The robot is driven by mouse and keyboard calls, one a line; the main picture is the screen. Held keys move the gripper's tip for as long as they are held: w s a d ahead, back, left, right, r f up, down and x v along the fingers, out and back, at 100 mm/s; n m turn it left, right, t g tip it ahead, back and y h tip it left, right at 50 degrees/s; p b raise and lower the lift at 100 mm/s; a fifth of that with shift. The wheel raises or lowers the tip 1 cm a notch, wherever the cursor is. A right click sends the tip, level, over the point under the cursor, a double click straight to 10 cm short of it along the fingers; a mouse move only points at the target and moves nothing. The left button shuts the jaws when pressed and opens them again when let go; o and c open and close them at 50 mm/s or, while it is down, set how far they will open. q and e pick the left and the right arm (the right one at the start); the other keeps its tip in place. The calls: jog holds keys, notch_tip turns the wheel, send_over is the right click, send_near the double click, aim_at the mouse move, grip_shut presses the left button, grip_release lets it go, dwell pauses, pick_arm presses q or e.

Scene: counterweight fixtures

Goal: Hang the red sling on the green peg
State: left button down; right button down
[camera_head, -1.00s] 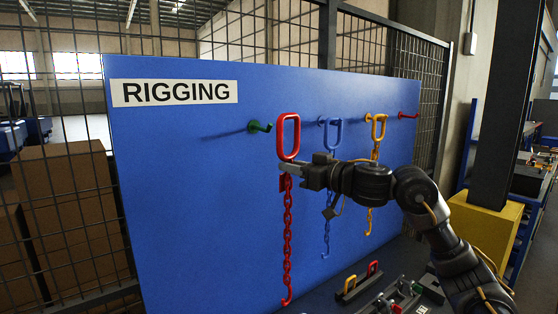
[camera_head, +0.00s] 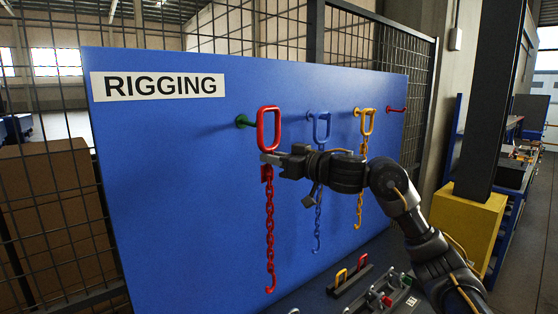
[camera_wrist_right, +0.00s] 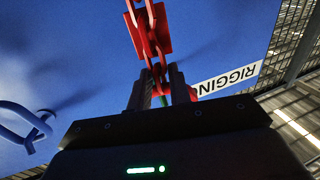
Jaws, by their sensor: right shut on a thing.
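The red sling has a long ring (camera_head: 262,140) at the top and a red chain (camera_head: 270,225) hanging down to a hook. My right gripper (camera_head: 270,158) is shut on it at the bottom of the ring. In the right wrist view the fingers (camera_wrist_right: 161,88) hold the sling, with chain and a red tag (camera_wrist_right: 150,32) beyond. The green peg (camera_head: 243,121) sticks out of the blue board just left of the ring. Its tip meets the ring's left side in the picture; I cannot tell whether it is inside or behind the ring. My left gripper is not in view.
A blue sling (camera_head: 319,130) and a yellow sling (camera_head: 366,122) hang on the board (camera_head: 180,200) to the right, behind my right arm. A red peg (camera_head: 396,109) at the far right is bare. A bench with small fixtures (camera_head: 385,295) stands below.

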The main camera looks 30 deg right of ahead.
jog(key=w+a+f+b, duration=0.1)
jog(key=w, duration=0.6)
jog(key=shift+w+f, duration=0.15)
jog(key=shift+f, duration=0.2)
dwell(0.4)
jog(key=shift+f, duration=0.1)
dwell(0.4)
jog(key=c, duration=1.2)
grip_release()
